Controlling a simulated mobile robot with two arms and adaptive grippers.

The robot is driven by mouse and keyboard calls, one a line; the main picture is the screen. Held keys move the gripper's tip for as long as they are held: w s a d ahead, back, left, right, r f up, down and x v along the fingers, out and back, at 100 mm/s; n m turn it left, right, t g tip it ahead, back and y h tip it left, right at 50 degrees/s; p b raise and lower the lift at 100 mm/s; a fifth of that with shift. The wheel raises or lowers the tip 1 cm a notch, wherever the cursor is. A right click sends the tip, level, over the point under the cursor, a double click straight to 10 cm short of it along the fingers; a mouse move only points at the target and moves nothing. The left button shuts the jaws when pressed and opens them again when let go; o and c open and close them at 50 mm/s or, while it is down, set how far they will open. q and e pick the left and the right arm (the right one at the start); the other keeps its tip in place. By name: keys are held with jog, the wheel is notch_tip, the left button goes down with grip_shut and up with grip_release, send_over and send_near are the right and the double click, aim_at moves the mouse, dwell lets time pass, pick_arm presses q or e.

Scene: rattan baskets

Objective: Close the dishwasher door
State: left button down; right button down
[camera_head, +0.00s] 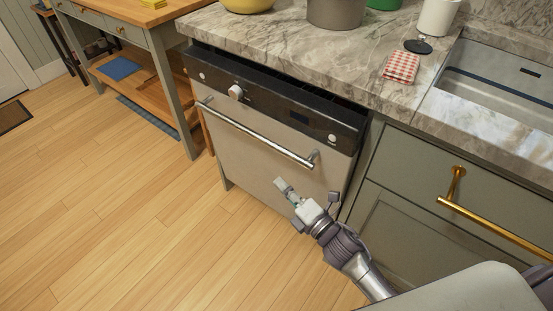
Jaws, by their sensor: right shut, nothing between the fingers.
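The dishwasher (240,155) stands under the marble counter, with a light front panel and a dark control strip (270,110) with knobs. Its door is slightly ajar: the top edge leans out from the counter, leaving a dark gap (270,75) above the strip. A silver bar handle (255,134) crosses the upper part of the door. My right gripper (281,185) is shut and empty, in front of the lower right part of the door and below the handle's right end. I cannot tell whether it touches the door. My left gripper is not in view.
Green-grey cabinets with a gold handle (495,230) stand right of the dishwasher. A sink (500,85), red checked cloth (401,67) and grey pot (338,12) are above. A wooden-topped table (150,12) stands at left. The wooden floor in front is clear.

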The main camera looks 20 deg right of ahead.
jog(key=w+r, duration=0.1)
jog(key=w, duration=0.7)
jog(key=shift+d+r, duration=0.2)
jog(key=shift+d, duration=0.1)
